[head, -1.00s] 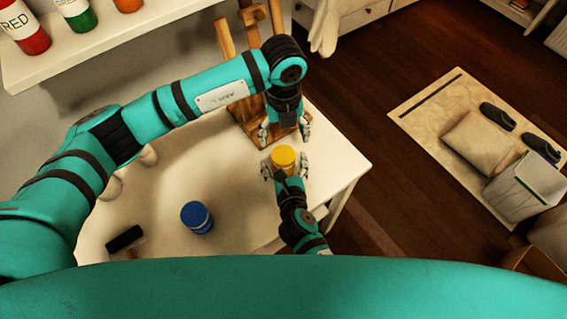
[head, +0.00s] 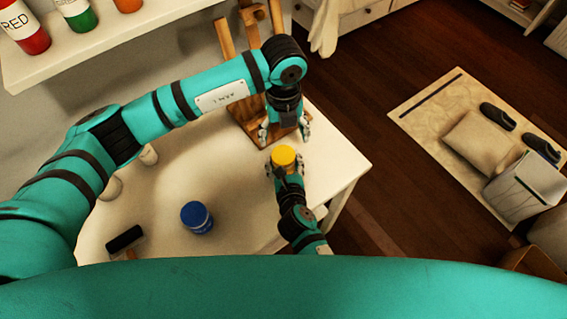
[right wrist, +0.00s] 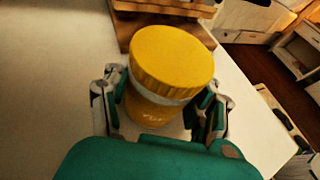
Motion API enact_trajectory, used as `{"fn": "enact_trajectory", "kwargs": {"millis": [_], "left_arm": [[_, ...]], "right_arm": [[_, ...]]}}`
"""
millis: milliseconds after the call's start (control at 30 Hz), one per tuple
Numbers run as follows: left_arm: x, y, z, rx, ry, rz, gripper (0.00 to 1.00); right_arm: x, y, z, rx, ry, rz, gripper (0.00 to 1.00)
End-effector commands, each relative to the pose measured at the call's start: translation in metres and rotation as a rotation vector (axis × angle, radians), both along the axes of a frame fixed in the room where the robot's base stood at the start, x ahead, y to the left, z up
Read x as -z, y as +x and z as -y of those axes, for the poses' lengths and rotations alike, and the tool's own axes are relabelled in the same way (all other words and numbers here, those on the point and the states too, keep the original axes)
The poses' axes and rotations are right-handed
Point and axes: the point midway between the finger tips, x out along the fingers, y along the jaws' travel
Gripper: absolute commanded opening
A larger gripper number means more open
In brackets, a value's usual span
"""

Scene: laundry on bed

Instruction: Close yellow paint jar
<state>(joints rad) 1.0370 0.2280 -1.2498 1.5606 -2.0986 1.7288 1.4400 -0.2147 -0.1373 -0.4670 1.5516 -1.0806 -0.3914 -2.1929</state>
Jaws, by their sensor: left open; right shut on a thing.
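The yellow paint jar (head: 284,157) is near the right end of the white table in the head view. It fills the middle of the right wrist view (right wrist: 158,108), with a yellow lid (right wrist: 172,55) on top and a pale band under the lid's rim. My right gripper (head: 285,172) is shut around the jar's body from the near side, with a finger on each side of it. My left gripper (head: 285,133) hangs open and empty just beyond the jar, pointing down. Whether the lid is fully tight cannot be told.
A blue jar (head: 196,217) and a black roller (head: 124,239) are on the white table (head: 235,240), left of my right arm. A wooden easel (head: 242,112) stands behind my left gripper. A shelf (head: 110,32) with paint bottles is at the upper left.

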Motion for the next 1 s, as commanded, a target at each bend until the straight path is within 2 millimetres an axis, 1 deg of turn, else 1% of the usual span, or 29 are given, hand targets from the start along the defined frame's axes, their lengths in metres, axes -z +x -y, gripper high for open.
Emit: {"fn": "enact_trajectory", "kwargs": {"millis": [33, 100, 133, 267, 400, 533, 867, 1000], "left_arm": [[0.0, 0.0, 0.0, 0.0, 0.0, 0.0, 0.77], [0.0, 0.0, 0.0, 0.0, 0.0, 0.0, 0.77], [0.0, 0.0, 0.0, 0.0, 0.0, 0.0, 0.77], [0.0005, -0.0007, 0.0004, -0.071, 0.0, -0.002, 0.77], [0.0004, -0.0011, 0.0008, -0.258, -0.003, -0.002, 0.77], [0.0, -0.0005, 0.0001, -0.375, -0.002, -0.001, 0.77], [0.0004, -0.0003, -0.0003, -0.395, -0.001, -0.001, 0.77], [0.0095, -0.0009, -0.0007, -0.395, 0.001, -0.003, 0.77]], "right_arm": [[0.0003, -0.0003, 0.0001, 0.0, -0.001, -0.001, 0.1], [0.0003, -0.0003, 0.0001, 0.0, -0.001, -0.001, 0.01], [0.0003, -0.0003, 0.0001, 0.0, -0.001, -0.001, 0.0], [0.0004, -0.0004, 0.0002, 0.0, -0.001, -0.001, 0.0], [0.0004, -0.0004, 0.0002, 0.0, -0.001, -0.001, 0.0], [0.0004, -0.0004, 0.0002, 0.0, -0.001, -0.001, 0.0], [0.0004, -0.0004, 0.0002, 0.0, -0.001, -0.001, 0.0], [0.0004, -0.0003, 0.0001, 0.0, -0.001, -0.001, 0.0]]}}
